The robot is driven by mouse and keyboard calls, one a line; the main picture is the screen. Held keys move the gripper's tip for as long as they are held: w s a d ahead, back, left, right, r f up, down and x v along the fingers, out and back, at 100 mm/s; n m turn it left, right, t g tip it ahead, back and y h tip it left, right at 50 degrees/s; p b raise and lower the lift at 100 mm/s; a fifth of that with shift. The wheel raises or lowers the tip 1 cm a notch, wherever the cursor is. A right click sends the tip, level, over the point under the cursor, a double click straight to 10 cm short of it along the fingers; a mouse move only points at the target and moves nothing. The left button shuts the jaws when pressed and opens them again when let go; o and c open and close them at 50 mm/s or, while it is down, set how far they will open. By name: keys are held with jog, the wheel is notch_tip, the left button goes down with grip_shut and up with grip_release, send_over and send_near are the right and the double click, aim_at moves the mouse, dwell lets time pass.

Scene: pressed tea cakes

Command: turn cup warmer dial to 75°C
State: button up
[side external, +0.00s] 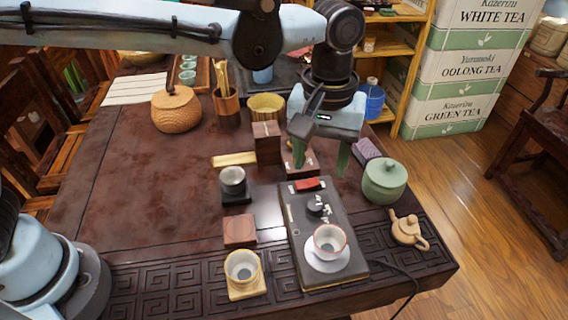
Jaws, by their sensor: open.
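The cup warmer (297,248) is a dark flat slab near the front right of the table. Its small black dial (316,205) stands on its top, between a red block-like part (310,184) at the far end and a white cup (330,239) on a pale saucer (328,264) at the near end. The dial's setting is too small to read. My gripper (322,158) is open and empty, with its green fingers pointing down. It is above and behind the warmer's far end, apart from the dial.
A green lidded jar (384,183) and a clay teapot (408,230) stand right of the warmer. Wooden boxes (267,145) are near my gripper. The left tabletop is mostly clear.

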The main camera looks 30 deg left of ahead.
aim_at(315, 205)
notch_tip(315, 205, down, 11)
jog(key=shift+r, duration=0.1)
dwell(0.3)
jog(key=shift+c, duration=0.5)
grip_shut()
